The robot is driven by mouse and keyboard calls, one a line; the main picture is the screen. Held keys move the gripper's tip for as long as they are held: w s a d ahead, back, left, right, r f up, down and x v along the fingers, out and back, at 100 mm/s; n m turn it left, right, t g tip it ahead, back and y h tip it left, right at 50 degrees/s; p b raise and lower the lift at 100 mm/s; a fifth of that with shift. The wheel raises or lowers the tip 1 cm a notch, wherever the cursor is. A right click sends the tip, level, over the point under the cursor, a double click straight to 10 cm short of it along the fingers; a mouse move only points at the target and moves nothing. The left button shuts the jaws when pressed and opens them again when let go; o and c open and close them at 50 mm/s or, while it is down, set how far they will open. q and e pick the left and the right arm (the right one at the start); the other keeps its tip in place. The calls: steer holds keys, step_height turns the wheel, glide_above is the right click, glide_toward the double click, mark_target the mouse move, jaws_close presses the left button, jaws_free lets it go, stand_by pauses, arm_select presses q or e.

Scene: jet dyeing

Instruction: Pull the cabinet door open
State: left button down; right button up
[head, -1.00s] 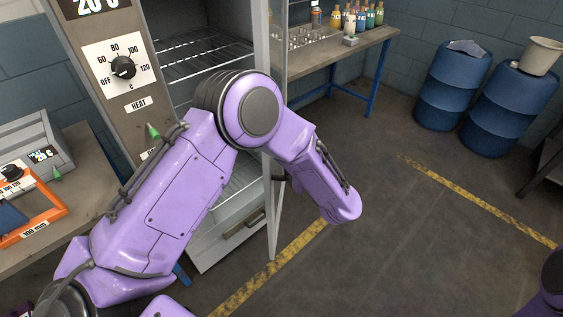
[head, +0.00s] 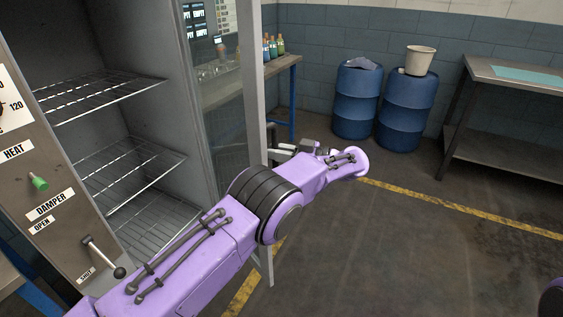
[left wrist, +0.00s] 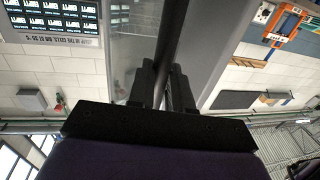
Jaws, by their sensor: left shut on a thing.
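The cabinet (head: 75,45) stands at the left in the head view, its inside with wire racks in plain sight. Its glass-paned door (head: 255,75) stands open, its pale frame edge upright near the middle. My left gripper (head: 285,152) is at the outer side of the door, partly hidden behind my purple forearm. In the left wrist view, the two dark fingers (left wrist: 166,82) are shut on a dark bar handle (left wrist: 173,25) running along the door. My right gripper is out of view.
A control panel with a damper lever (head: 105,258) is at the left. A bench with bottles (head: 272,48) stands behind the door. Blue drums (head: 355,100) and a metal table (head: 515,75) stand farther back. The floor (head: 400,250) at the right is clear.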

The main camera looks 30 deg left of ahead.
arm_select(q)
steer(key=shift+w+a+r, duration=0.2)
steer(key=shift+w+r, duration=0.1)
steer(key=shift+w, duration=0.15)
steer(key=c, duration=1.4)
jaws_free()
steer(key=o, duration=0.3)
steer(key=shift+a, duration=0.15)
steer(key=shift+s+a+f, duration=0.1)
steer(key=shift+a, duration=0.05)
steer(key=shift+d+f, duration=0.2)
steer(key=shift+d, duration=0.05)
